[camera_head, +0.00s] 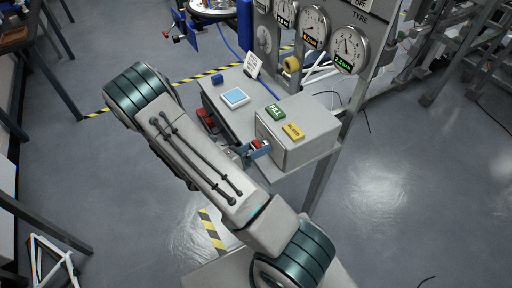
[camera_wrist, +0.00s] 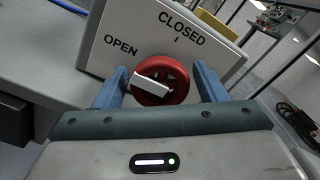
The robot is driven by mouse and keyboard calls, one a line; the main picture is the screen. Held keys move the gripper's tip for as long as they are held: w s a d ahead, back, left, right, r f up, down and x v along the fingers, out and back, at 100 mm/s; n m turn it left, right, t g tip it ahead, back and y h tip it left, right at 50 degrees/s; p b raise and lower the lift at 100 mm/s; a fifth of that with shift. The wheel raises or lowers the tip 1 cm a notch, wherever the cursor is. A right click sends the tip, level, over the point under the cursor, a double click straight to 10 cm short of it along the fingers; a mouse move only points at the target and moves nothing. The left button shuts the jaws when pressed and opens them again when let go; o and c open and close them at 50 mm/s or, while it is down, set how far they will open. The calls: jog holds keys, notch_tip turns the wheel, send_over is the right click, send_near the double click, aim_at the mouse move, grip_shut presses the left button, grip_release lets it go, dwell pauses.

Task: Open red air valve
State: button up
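The red air valve (camera_wrist: 178,73) is a round wheel on a light grey box face marked OPEN to its left and CLOSED above. A white bar lies across the wheel, its end toward the left, on the OPEN side. My gripper (camera_wrist: 160,76) has its two blue fingers on either side of the wheel, with small gaps seeming to show, so it looks open around it. In the head view the valve (camera_head: 257,143) is a small red patch at the box's front, between the blue fingers of my gripper (camera_head: 257,150); my arm hides part of this area.
The grey box (camera_head: 312,133) carries a green FILL button (camera_head: 275,112) and a yellow button (camera_head: 293,131). Several gauges stand on a panel (camera_head: 322,50) behind. A bench top with a blue-screened device (camera_head: 235,97) lies left of the box.

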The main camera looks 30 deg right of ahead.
jog(key=shift+o, duration=0.2)
jog(key=shift+a, duration=0.1)
jog(key=a+b, duration=0.3)
jog(key=a, duration=1)
jog(key=shift+s+a, duration=0.2)
jog(key=shift+a, duration=0.1)
